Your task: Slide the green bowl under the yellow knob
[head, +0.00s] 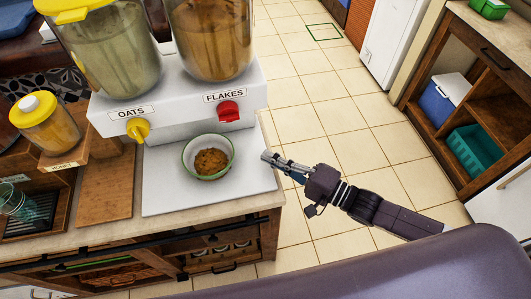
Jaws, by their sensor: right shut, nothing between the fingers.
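The green bowl (189,160), pale inside with a green rim, stands upright on a white board and holds brown flakes. It sits below and slightly left of the red knob (229,111) on the FLAKES dispenser. The yellow knob (138,130) is on the OATS dispenser, to the left of the bowl. My right gripper (264,157) is shut and empty, to the right of the bowl and apart from it, near the counter's right edge. My left gripper is not in view.
The white board (165,195) has free room in front of the bowl. A wooden board (105,190) lies left of it. A honey jar (45,125) stands on a wooden stand at the left. Open shelving (480,90) is across the tiled floor.

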